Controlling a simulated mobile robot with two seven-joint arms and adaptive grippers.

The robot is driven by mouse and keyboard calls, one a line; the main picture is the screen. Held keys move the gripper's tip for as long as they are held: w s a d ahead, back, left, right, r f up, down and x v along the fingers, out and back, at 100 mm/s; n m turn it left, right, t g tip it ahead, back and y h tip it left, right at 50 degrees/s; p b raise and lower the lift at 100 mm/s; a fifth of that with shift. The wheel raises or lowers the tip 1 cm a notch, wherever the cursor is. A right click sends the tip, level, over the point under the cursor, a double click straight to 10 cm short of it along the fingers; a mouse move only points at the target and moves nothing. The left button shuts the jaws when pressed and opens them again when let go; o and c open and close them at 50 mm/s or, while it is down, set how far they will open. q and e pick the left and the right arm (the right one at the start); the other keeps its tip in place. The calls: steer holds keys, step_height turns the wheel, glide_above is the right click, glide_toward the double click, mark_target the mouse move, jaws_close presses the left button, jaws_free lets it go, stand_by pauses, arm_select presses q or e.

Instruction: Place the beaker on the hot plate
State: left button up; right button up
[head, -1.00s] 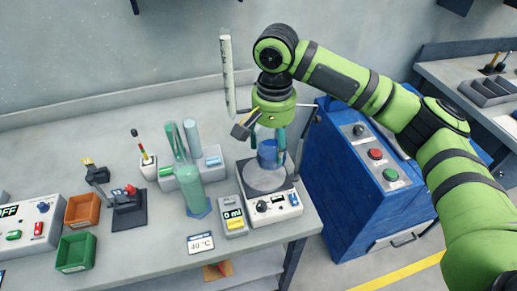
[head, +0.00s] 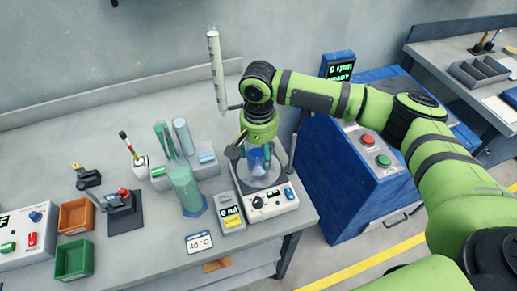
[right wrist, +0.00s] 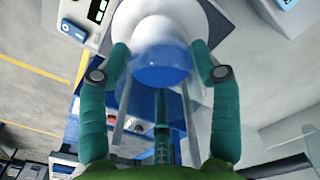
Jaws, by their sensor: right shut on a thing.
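The beaker (head: 257,163) is a clear vessel with blue contents, held upright over the round top of the hot plate. The hot plate (head: 269,204) is a white box with a knob and a small blue display, near the bench's right end. My right gripper (head: 257,150) is shut on the beaker from above. In the right wrist view the two teal fingers (right wrist: 160,62) sit on either side of the beaker (right wrist: 158,76), with the hot plate's panel (right wrist: 88,16) at upper left. I cannot tell whether the beaker's base touches the plate. My left gripper is not in view.
A tall thermometer (head: 216,70) is at the back. A blue cabinet (head: 340,185) stands right of the bench.

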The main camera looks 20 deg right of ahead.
steer(key=shift+f, duration=0.35)
steer(key=o, duration=1.3)
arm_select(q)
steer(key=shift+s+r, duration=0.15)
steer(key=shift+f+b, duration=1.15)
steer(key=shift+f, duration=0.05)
arm_select(e)
steer(key=shift+r, duration=6.15)
